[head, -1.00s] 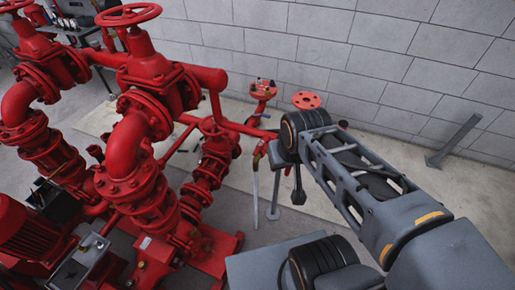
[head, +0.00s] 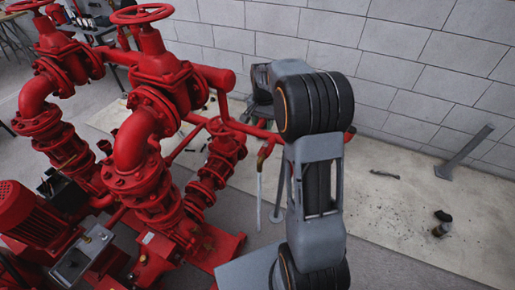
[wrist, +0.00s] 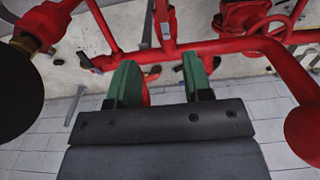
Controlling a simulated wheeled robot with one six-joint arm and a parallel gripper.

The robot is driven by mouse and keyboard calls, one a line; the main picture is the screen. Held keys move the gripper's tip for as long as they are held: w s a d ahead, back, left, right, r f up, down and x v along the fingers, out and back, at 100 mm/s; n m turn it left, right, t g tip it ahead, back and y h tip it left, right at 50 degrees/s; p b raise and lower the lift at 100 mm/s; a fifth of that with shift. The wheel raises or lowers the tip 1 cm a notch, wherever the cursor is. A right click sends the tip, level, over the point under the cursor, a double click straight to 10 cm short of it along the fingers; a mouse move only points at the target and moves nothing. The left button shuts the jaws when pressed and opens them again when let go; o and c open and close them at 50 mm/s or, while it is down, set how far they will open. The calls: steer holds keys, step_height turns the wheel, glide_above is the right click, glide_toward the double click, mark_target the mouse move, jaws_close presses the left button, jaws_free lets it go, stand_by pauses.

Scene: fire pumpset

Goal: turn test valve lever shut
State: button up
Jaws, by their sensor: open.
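My gripper (wrist: 158,82) is open in the wrist view, with its two green fingers apart and no object held between them. A red pipe (wrist: 215,46) crosses just beyond the fingertips. A small red fitting (wrist: 97,63) sits on its left end; I cannot tell whether it is the test valve lever. A brass fitting (head: 265,151) with a pale pipe hanging down shows left of my arm. The lever cannot be clearly made out.
Red pumps with handwheel valves (head: 150,75) fill the left of the head view. A grey block wall (head: 420,60) stands behind.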

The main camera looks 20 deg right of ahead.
mark_target(262, 150)
steer(key=f, duration=0.7)
steer(key=f+p, duration=0.1)
steer(key=f, duration=0.6)
steer(key=shift+w+a+f, duration=0.1)
steer(key=shift+w, duration=0.1)
steer(key=shift+c, duration=0.4)
jaws_close()
